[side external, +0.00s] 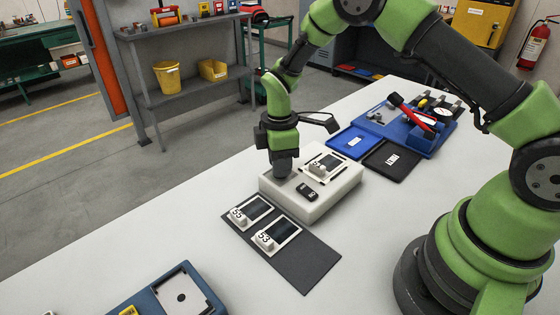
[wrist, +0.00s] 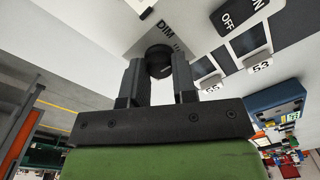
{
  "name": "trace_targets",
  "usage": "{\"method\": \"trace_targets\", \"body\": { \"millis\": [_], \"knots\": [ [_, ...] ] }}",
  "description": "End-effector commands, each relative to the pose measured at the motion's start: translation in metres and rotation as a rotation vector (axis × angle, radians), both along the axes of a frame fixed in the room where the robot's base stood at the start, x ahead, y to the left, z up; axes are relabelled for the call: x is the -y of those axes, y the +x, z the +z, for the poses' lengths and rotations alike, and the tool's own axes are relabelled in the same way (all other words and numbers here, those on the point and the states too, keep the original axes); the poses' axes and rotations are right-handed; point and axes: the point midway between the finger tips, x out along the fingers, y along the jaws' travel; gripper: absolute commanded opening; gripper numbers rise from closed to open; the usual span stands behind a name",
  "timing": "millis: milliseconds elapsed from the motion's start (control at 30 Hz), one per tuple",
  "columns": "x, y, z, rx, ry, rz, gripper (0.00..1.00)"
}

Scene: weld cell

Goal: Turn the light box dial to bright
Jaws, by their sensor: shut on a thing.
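The light box (side external: 330,206) is a low white box on the bench. My gripper (side external: 283,168) points down at its far left corner. In the wrist view my gripper (wrist: 157,82) is shut on the black round dial (wrist: 158,60), with one finger on each side. The dial is hidden behind my fingers in the side view. The word DIM (wrist: 166,28) shows on the box beside the dial, with more lettering partly hidden. I cannot read the dial's setting. A black rocker switch (side external: 306,192) sits on the box top, and its OFF side (wrist: 229,20) is readable in the wrist view.
A dark mat (side external: 306,265) with cards marked 55 (side external: 238,216) and 53 (side external: 264,241) lies in front of the box. Another card (side external: 322,166) lies on the box. Blue (side external: 352,142) and black (side external: 390,160) trays stand behind it. A blue fixture (side external: 168,290) is at front left.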

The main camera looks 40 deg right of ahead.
Motion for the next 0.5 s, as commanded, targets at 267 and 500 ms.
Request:
{"method": "trace_targets", "body": {
  "millis": [267,500],
  "knots": [
    [0.0004,-0.0002,0.0004,-0.001,0.0,-0.209,0.02],
    [0.0005,-0.0004,0.0004,0.0,0.001,-0.439,0.02]
  ]
}}
